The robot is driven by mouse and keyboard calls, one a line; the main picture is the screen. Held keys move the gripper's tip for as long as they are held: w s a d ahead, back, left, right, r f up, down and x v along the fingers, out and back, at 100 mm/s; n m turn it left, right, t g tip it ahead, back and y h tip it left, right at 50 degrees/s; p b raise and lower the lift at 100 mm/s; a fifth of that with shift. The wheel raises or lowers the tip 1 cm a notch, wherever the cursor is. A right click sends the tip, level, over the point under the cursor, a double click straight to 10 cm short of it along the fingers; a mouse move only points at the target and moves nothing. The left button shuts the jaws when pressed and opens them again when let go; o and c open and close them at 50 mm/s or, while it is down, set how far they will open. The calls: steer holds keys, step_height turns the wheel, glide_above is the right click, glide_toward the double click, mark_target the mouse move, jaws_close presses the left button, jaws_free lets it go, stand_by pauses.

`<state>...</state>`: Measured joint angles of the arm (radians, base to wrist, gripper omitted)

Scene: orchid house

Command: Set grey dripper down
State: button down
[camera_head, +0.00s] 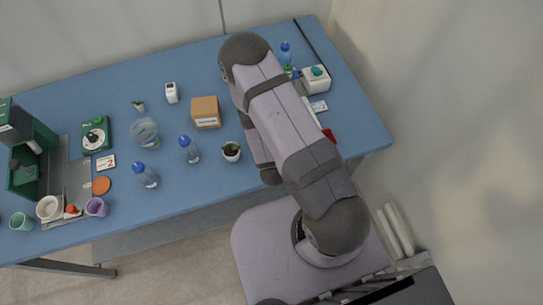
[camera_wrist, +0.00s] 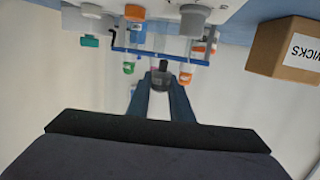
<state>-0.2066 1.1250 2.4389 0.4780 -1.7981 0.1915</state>
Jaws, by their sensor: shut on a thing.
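My gripper (camera_wrist: 160,92) shows in the wrist view, its two dark blue fingers shut on a small dark grey piece, which I take to be the grey dripper (camera_wrist: 161,79). The dripper sits between the fingertips, and its lower part is partly hidden by them. In the head view my arm covers the gripper and the dripper, so I cannot see how high they are above the blue table (camera_head: 235,180).
A cardboard box (camera_head: 206,112) stands left of my arm; it also shows in the wrist view (camera_wrist: 285,48). A white box with a teal knob (camera_head: 316,79) is at the right.

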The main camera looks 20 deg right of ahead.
steer(key=shift+w+a+r, duration=1)
steer(key=shift+w+a, duration=0.35)
steer(key=shift+w, duration=0.9)
steer(key=s+a+f+m+g+h, duration=0.1)
steer(key=s+a+f+m+h, duration=0.2)
steer(key=s+a, duration=0.75)
steer(key=s+a+f+m+g+h, duration=0.1)
steer(key=s+h, duration=0.1)
steer(key=s, duration=0.8)
steer(key=s+a+f+m+g+h, duration=0.2)
steer(key=s, duration=0.8)
steer(key=shift+s, duration=0.25)
steer(key=shift+d, duration=0.1)
steer(key=r+x, duration=0.1)
steer(key=x, duration=0.9)
steer(key=r+p+x, duration=0.1)
steer(key=x, duration=0.5)
steer(key=shift+d+r, duration=0.15)
steer(key=shift+r, duration=0.1)
